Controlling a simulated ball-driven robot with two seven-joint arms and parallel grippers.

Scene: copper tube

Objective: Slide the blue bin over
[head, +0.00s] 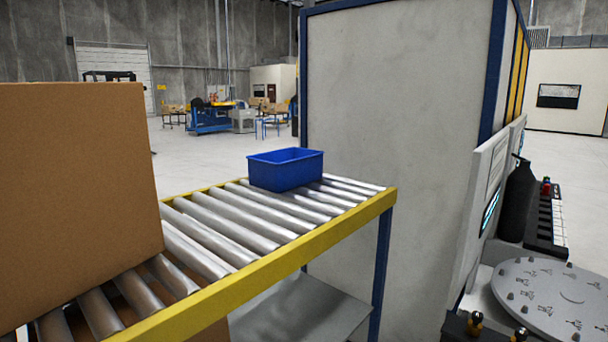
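The blue bin (285,172) is an open-topped rectangular box. It stands upright on the metal rollers near the far right end of the roller conveyor (300,254). The conveyor has a yellow side rail and blue legs. The inside of the bin shows only in part, and its floor is hidden. Neither of my grippers is in the head view, and nothing touches the bin in this view.
A large cardboard box (75,200) stands on the conveyor's near left. Rollers between box and bin are bare. A tall grey panel (390,130) with blue edges rises right of the conveyor. A round grey plate (555,298) is at lower right. Open floor lies behind.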

